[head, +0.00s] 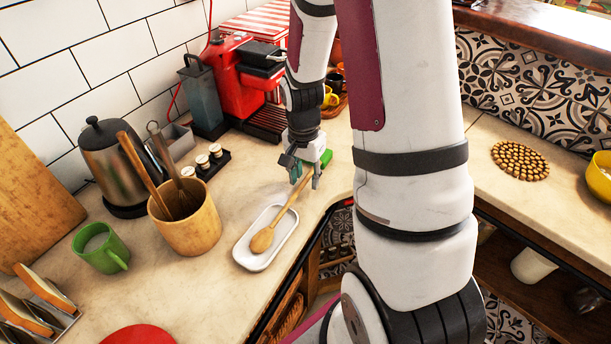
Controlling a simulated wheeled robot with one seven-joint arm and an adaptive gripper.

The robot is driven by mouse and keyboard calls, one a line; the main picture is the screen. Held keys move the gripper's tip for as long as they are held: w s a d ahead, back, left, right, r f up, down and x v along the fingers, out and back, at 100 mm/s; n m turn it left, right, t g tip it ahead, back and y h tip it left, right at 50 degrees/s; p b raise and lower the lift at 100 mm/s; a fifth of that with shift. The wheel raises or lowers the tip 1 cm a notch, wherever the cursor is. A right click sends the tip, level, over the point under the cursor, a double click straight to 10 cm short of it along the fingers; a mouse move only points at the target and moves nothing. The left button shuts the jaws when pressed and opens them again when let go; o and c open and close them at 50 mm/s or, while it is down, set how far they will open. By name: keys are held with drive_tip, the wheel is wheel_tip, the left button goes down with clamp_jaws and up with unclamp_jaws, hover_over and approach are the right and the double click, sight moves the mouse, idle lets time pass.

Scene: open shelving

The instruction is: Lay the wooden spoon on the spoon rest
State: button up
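The wooden spoon (263,239) lies slantwise over the white oblong spoon rest (247,260), its bowl over the near end and its handle running up and right past the far end. It looks to be resting on the tray, though contact along the handle is hard to see. My gripper (305,182) points down at the handle's far end, just beyond the rest. Its two fingers stand apart on either side of the handle, with a visible gap. The handle's tip is partly hidden by the fingers.
A wooden utensil crock (187,229), a steel kettle (113,165) and a green mug (99,248) stand left of the rest. A spice-jar tray (207,164) and red coffee machine (245,85) are behind. A small green thing (326,158) is beside my gripper. The counter edge runs close on the right.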

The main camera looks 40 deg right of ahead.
wheel_tip(320, 180, up, 12)
drive_tip(key=shift+a+f, duration=0.15)
drive_tip(key=shift+a, duration=0.15)
drive_tip(key=shift+s, duration=0.15)
idle(0.4)
